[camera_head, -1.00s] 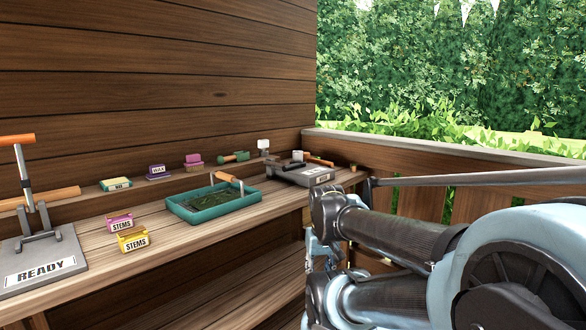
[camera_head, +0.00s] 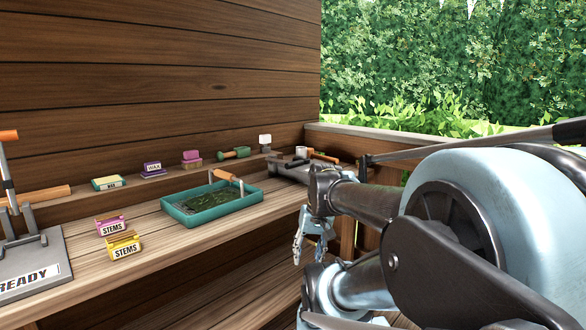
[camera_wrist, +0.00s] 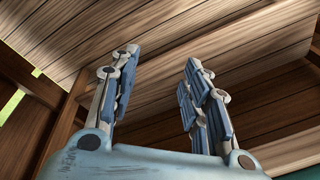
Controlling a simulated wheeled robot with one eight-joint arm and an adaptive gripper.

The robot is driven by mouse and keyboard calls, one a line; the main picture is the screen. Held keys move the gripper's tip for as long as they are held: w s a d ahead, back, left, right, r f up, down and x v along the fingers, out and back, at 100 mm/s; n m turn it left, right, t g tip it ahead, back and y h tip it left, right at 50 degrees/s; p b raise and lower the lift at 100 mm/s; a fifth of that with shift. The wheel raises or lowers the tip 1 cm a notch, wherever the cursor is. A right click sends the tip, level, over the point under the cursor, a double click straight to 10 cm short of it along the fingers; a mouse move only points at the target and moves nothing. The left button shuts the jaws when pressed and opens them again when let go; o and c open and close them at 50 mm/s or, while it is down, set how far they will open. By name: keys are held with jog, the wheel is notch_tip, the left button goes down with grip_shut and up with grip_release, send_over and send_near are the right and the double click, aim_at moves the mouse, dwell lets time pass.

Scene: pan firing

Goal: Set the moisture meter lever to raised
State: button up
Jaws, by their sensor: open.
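A grey device with a READY label (camera_head: 30,281) stands on the bench at the far left, partly cut off by the frame edge. Its lever (camera_head: 7,180) stands nearly upright with an orange handle on top. A second grey device (camera_head: 288,169) sits at the bench's far right end, partly behind my arm. I cannot tell for sure which is the moisture meter. My gripper (camera_head: 311,236) hangs in front of the bench's right part, apart from both devices. In the wrist view my gripper (camera_wrist: 158,62) is open and empty, below wooden boards.
A teal tray (camera_head: 178,212) with dark green contents sits mid-bench. Pink (camera_head: 111,226) and yellow (camera_head: 123,246) STEMS boxes stand left of it. Small blocks and a green-headed tool (camera_head: 236,153) lie on the back ledge. A lower shelf (camera_head: 215,295) runs under the bench.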

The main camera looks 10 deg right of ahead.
jog(key=w+a+r+m+y, duration=0.2)
jog(key=w+r+m+y, duration=0.15)
jog(key=w+r, duration=0.5)
jog(key=m+t+y, duration=0.3)
jog(key=t+y, duration=0.3)
jog(key=y, duration=0.2)
send_near(298, 164)
jog(key=x, duration=1.1)
jog(key=shift+w+a+f, duration=0.1)
jog(key=shift+w+a, duration=0.15)
grip_shut()
